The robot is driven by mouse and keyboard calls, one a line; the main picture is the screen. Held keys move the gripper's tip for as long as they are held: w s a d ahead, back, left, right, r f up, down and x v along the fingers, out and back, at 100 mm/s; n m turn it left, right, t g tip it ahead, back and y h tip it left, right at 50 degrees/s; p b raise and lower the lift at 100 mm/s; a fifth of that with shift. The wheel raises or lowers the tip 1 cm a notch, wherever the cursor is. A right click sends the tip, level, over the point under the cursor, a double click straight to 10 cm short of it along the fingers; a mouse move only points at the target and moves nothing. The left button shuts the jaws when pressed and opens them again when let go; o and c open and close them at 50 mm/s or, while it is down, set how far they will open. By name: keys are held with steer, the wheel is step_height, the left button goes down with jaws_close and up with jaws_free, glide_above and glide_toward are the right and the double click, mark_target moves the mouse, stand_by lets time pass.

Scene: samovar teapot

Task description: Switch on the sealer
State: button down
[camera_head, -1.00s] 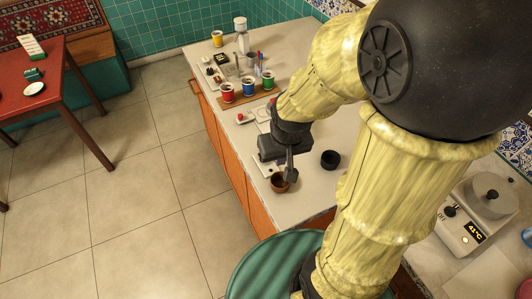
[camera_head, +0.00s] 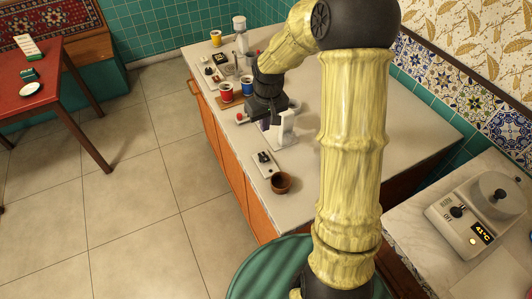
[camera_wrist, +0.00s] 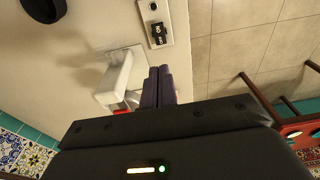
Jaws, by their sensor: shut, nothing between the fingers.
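My gripper (camera_head: 266,124) is shut and empty, low over the counter. In the wrist view its dark purple fingers (camera_wrist: 158,78) are together. A white upright device (camera_head: 283,128) stands right beside the fingers; I cannot tell whether they touch. It also shows in the wrist view (camera_wrist: 115,80), with a red part at its lower end. A pale switch plate (camera_head: 262,165) with a black switch lies nearer the counter's front end. In the wrist view the plate (camera_wrist: 152,7) shows a black labelled switch (camera_wrist: 158,35), beyond the fingertips. I cannot tell for certain which is the sealer.
A brown cup (camera_head: 280,183) stands by the switch plate. Red (camera_head: 227,92) and blue (camera_head: 247,86) cups stand behind my gripper. A device with a knob and 41°C display (camera_head: 481,232) stands on the right counter.

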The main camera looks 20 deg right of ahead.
glide_above(265, 159)
steer(key=w, duration=0.1)
step_height(265, 159, down, 9)
steer(key=shift+f, duration=0.15)
steer(key=shift+s+d+f+p, duration=0.15)
steer(key=shift+s+f, duration=0.25)
steer(key=shift+f, duration=0.7)
steer(key=shift+s+f+p, duration=0.25)
steer(key=shift+s+f, duration=0.1)
steer(key=shift+f, duration=0.7)
